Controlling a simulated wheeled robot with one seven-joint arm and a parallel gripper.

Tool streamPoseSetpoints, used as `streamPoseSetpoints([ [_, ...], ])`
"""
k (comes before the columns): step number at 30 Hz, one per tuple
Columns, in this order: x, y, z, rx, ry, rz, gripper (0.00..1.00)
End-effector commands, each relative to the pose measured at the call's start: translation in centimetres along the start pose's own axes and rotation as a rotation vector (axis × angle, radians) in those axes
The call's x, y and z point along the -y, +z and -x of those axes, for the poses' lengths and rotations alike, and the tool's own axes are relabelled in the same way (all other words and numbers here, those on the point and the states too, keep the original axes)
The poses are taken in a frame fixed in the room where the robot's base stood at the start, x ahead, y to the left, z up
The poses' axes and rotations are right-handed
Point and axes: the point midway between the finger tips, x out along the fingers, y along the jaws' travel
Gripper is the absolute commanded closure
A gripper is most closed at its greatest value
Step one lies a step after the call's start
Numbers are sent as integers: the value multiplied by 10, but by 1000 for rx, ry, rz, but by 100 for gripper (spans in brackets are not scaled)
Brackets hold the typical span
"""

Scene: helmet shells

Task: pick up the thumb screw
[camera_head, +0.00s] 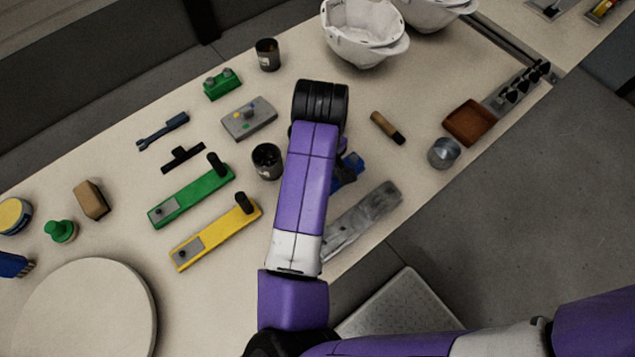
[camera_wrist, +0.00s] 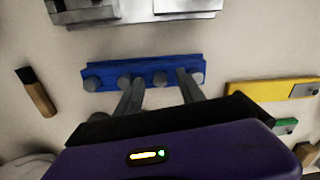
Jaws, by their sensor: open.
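A blue rack (camera_wrist: 145,67) with a row of several grey round-headed pieces, which look like thumb screws, lies ahead of my gripper in the wrist view. In the head view only part of the blue rack (camera_head: 349,168) shows beside my purple arm. My gripper (camera_wrist: 160,78) is open, its two fingers apart and pointing at the rack. One grey thumb screw (camera_wrist: 159,79) appears between the fingertips; another is close beside each finger. I cannot tell how far the tips are above it, or whether they touch. My arm hides the gripper in the head view.
A grey metal fixture (camera_head: 365,215) lies close to the rack. A dark cup (camera_head: 267,160), a brown-handled tool (camera_head: 387,127), and green (camera_head: 190,195) and yellow (camera_head: 214,235) bars stand around it. White helmet shells (camera_head: 365,35) are at the back.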

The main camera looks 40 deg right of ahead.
Motion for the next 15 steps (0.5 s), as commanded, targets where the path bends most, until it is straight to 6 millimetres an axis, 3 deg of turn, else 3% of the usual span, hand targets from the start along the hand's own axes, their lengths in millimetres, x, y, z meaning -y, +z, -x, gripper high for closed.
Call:
streamPoseSetpoints([
  [8, 0, 0, -4, -2, 1, 0, 54],
  [15, 0, 0, -4, -1, 1, -1, 99],
])
